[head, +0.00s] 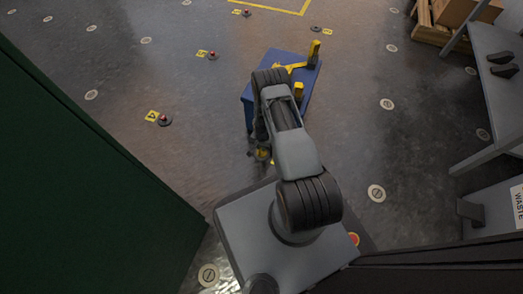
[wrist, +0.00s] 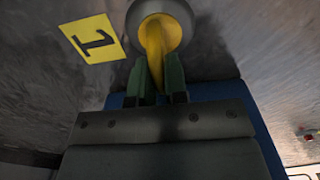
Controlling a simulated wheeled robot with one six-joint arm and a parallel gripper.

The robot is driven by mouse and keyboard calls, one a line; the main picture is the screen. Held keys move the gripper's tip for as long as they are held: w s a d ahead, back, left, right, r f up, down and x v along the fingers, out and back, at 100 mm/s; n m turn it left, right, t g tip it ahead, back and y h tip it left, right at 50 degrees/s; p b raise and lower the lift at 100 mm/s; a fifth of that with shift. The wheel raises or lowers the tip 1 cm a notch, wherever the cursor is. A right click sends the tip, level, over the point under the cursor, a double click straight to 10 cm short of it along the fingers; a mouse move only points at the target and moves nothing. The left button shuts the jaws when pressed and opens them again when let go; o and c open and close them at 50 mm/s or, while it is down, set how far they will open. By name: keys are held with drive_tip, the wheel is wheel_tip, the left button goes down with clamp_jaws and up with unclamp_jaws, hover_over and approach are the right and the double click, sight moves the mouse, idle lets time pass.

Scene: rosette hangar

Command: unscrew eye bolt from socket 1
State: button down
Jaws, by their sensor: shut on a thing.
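In the wrist view, the yellow eye bolt (wrist: 154,46) stands in socket 1 (wrist: 184,22), a round pale ring in the floor at the top of the picture. A yellow plate with a 1 (wrist: 92,40) lies just left of the socket. My gripper (wrist: 158,76) has its two green fingers closed on the eye bolt from either side. The bolt's lower end is within the ring; I cannot tell how deep it sits. In the head view my arm hides most of the gripper, and only a small yellow patch shows beside it.
A blue cart (head: 313,78) with yellow fittings stands just beyond my arm. Several floor sockets with yellow plates and red-topped pieces (head: 165,120) lie to the left and back. A dark green wall (head: 80,190) is at left. A grey bench (head: 495,85) stands at right.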

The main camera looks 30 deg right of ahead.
drive_tip(key=n, duration=0.4)
drive_tip(key=shift+n, duration=0.3)
drive_tip(key=n, duration=0.5)
drive_tip(key=n, duration=0.4)
drive_tip(key=shift+r+n, duration=0.1)
drive_tip(key=shift+n, duration=0.2)
drive_tip(key=n, duration=0.5)
